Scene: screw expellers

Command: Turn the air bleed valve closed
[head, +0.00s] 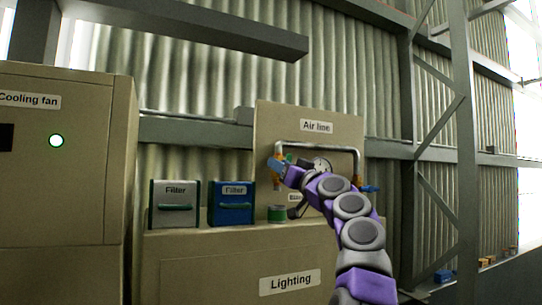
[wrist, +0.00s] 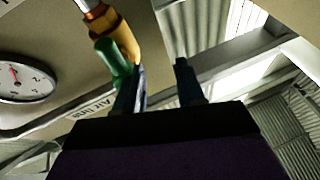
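The Air line panel (head: 265,125) carries a grey pipe with an orange-yellow valve fitting (head: 276,172) at its left end. The fitting also shows at the top of the wrist view (wrist: 123,38), with a green handle (wrist: 114,62) on it. A small label (head: 295,197) under the pipe is partly hidden by my arm, so I cannot tell for sure which valve it names. My gripper (wrist: 160,80) is open, fingers apart with nothing between them. Its left finger is at the green handle's lower end; I cannot tell whether they touch.
A round gauge (wrist: 22,78) is left of my gripper in the wrist view. A blue-handled fitting (head: 370,188) is at the pipe's right end.

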